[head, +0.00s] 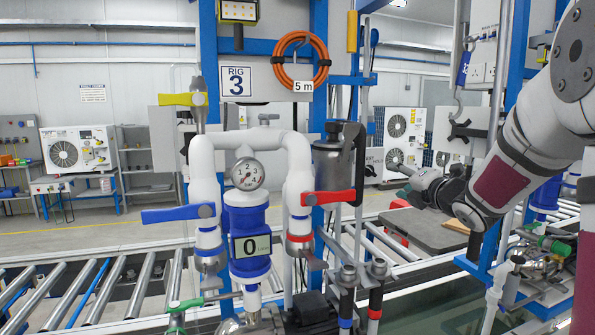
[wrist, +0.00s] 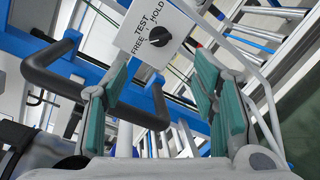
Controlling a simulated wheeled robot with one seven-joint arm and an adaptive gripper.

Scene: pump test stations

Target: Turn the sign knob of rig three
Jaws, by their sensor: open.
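Rig three carries a white plate marked RIG 3 (head: 237,82) in the head view. In the wrist view, a white sign (wrist: 138,47) reads TEST, HOLD and FREE, with a round black knob (wrist: 160,37) on it. Which word the knob points to is unclear. My gripper (wrist: 162,75) is open and empty, its two teal-padded fingers apart below the sign in that picture. The knob lies beyond the fingertips, between their lines, and untouched.
A black bent handle (wrist: 50,75) is close to the left finger in the wrist view. The rig has a red lever (head: 328,197), a blue lever (head: 178,214), a yellow lever (head: 182,99) and a gauge (head: 248,174). An orange hose coil (head: 301,38) hangs above.

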